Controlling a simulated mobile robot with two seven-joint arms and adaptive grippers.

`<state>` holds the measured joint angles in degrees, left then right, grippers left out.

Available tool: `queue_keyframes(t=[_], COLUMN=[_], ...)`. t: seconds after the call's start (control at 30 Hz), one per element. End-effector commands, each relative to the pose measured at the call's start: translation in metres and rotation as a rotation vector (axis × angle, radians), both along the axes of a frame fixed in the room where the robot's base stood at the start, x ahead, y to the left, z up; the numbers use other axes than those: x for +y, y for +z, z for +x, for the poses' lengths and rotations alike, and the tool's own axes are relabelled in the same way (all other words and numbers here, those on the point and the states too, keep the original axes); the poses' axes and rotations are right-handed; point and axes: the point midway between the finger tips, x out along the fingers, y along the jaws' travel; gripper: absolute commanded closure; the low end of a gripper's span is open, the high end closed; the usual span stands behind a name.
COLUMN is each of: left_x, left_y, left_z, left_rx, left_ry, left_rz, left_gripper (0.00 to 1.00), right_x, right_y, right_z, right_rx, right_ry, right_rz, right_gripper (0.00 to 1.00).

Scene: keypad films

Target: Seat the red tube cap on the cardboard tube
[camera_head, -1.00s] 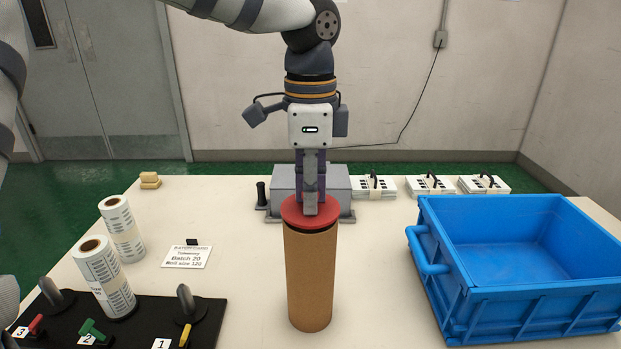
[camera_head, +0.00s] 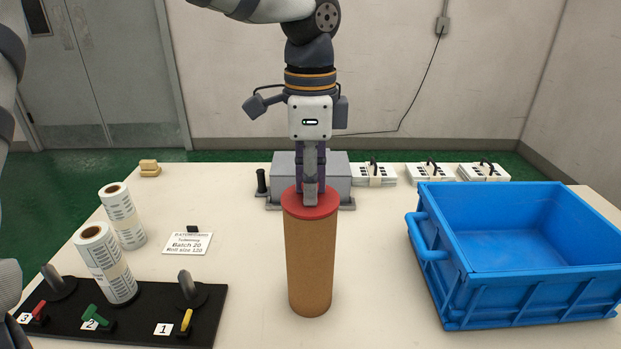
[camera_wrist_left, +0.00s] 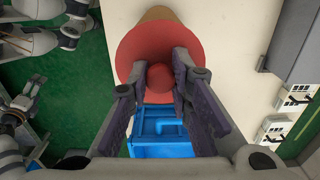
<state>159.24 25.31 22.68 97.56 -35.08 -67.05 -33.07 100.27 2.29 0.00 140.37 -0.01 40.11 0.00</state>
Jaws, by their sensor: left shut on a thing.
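The cardboard tube (camera_head: 311,262) stands upright on the table, in the middle of the head view. The red tube cap (camera_head: 324,207) sits level on its top end, with no dark gap visible between the cap's rim and the tube. My left gripper (camera_head: 310,197) points straight down and is shut on the cap's small central knob. In the left wrist view, the two fingers of the gripper (camera_wrist_left: 160,84) flank the red knob (camera_wrist_left: 160,77), and the cap's disc (camera_wrist_left: 150,43) covers most of the tube (camera_wrist_left: 153,14). My right gripper is not in view.
A large blue crate (camera_head: 520,300) stands to the right. A black board (camera_head: 140,320) with numbered levers lies front left, beside two label rolls (camera_head: 105,260) and a sign (camera_head: 187,243). A grey box (camera_head: 335,172) and white packs (camera_head: 430,174) stand behind the tube.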

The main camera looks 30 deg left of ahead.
Motion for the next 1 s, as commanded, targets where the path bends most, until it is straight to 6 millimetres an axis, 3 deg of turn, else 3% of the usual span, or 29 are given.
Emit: queue_keyframes(t=[0.37, 0.4, 0.5, 0.83, 1.0], left_x=[0.0, 0.0, 0.0, 0.0, 0.0], left_y=[-0.004, -0.004, -0.004, 0.0, 0.036], left_z=[0.0, 0.0, 0.0, 0.0, 0.001], left_rx=[0.0, 0.0, 0.0, -0.001, -0.006], left_ry=[0.0, 0.0, 0.0, 0.0, 0.001], left_rz=[0.0, 0.0, 0.0, 0.001, 0.001], left_gripper=[1.0, 0.79, 0.57, 0.57, 0.57], right_x=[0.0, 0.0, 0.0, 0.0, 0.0], right_y=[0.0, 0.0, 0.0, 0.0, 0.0], right_z=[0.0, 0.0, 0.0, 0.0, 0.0], right_rx=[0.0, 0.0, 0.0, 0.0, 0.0], right_ry=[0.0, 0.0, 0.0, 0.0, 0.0], right_rz=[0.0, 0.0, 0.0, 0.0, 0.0], right_gripper=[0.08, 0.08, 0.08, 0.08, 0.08])
